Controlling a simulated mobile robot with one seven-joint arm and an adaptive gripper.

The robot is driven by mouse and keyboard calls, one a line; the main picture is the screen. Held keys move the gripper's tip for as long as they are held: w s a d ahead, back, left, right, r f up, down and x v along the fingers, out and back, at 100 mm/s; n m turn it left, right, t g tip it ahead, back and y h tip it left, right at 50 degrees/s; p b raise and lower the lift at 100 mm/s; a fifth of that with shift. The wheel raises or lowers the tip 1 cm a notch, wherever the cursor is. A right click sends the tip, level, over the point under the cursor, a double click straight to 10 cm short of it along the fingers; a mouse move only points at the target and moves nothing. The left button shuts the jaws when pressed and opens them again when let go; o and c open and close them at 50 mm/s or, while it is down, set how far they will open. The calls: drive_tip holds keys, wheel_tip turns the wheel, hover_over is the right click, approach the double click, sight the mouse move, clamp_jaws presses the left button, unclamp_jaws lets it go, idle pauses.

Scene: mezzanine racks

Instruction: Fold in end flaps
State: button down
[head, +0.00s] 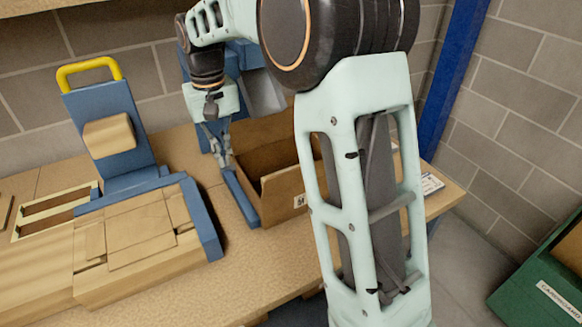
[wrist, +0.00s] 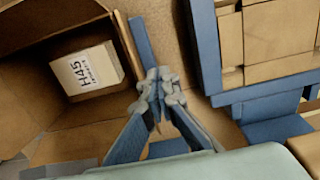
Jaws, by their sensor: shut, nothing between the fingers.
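The open cardboard box (head: 285,190) stands on the bench, partly hidden behind my arm in the head view. My gripper (head: 217,138) points down at the box's left side. In the wrist view my gripper (wrist: 159,88) is shut and empty, close beside the box edge and over a blue rail.
The blue rail (head: 241,198) runs along the box's left side. Further left is a blue fixture (head: 131,180) with a yellow handle (head: 89,71) and cardboard panels. A green crate (head: 540,285) stands at lower right. Bench between fixture and rail is narrow but clear.

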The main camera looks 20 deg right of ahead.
drive_tip(key=shift+f, duration=0.65)
drive_tip(key=shift+d, duration=0.1)
drive_tip(key=w+d+p, duration=0.1)
drive_tip(key=d, duration=0.7)
drive_tip(key=shift+w, duration=0.35)
drive_tip(key=shift+a, duration=0.1)
idle(0.4)
wheel_tip(320, 180, up, 7)
drive_tip(key=p, duration=0.6)
